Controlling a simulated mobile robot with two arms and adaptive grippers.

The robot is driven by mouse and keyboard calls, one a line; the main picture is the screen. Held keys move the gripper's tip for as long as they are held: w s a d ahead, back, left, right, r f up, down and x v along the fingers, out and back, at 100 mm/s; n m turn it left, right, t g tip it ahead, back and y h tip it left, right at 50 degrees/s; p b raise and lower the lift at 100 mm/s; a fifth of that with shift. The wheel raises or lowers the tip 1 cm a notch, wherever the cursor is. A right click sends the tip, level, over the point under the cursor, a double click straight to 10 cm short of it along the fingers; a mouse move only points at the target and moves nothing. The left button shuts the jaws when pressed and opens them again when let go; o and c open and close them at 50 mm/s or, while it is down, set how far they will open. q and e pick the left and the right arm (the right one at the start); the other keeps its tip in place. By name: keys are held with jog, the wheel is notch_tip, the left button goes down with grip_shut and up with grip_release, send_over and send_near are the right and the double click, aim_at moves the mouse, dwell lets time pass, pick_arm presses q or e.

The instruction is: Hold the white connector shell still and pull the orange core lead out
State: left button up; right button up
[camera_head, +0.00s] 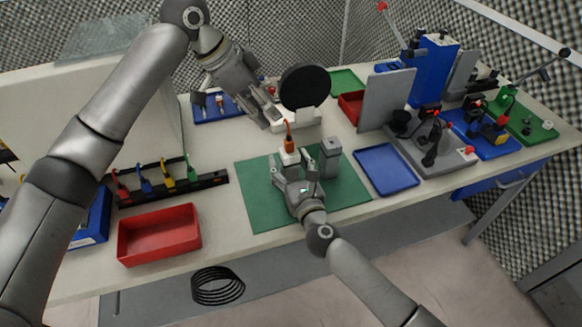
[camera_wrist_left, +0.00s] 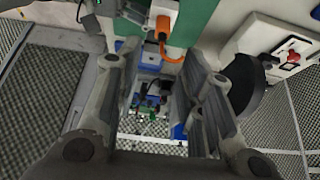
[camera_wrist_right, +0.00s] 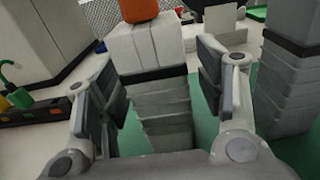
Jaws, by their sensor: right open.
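The white connector shell (camera_head: 289,157) stands upright on the green mat (camera_head: 255,205), with the orange core lead (camera_head: 288,133) rising from its top. In the right wrist view the shell (camera_wrist_right: 145,45) sits atop a grey ribbed body (camera_wrist_right: 165,112), with the orange part (camera_wrist_right: 138,9) cut by the top edge. My right gripper (camera_head: 292,171) is open, its fingers on both sides of this body; contact is not clear. My left gripper (camera_head: 270,112) is open and empty, above and left of the lead. The lead (camera_wrist_left: 162,38) shows beyond its fingers (camera_wrist_left: 160,70) in the left wrist view.
A grey post (camera_head: 330,158) stands close right of the shell. A round black disc (camera_head: 304,86) on a white base is behind. A red bin (camera_head: 159,235), a rack of coloured leads (camera_head: 170,186) and a blue tray (camera_head: 386,169) surround the mat. The mat's front is clear.

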jog(key=c, duration=1.1)
pick_arm(q)
jog(key=shift+o, duration=0.8)
pick_arm(e)
jog(key=shift+c, duration=0.3)
pick_arm(q)
jog(key=n+t+y, duration=0.2)
jog(key=n+y, duration=0.3)
jog(key=n, duration=0.6)
send_near(289, 132)
jog(key=d+r+n+y, duration=0.1)
jog(key=n, duration=0.4)
jog(key=shift+t, duration=0.4)
jog(key=shift+s+f+x, duration=0.1)
jog(key=shift+s+x, duration=0.05)
jog(key=shift+x, duration=1.8)
jog(key=shift+s+f+x, duration=0.1)
jog(key=shift+s+x, duration=0.1)
jog(key=shift+x, duration=1.75)
jog(key=shift+s+x, duration=0.15)
jog(key=shift+x, duration=1.8)
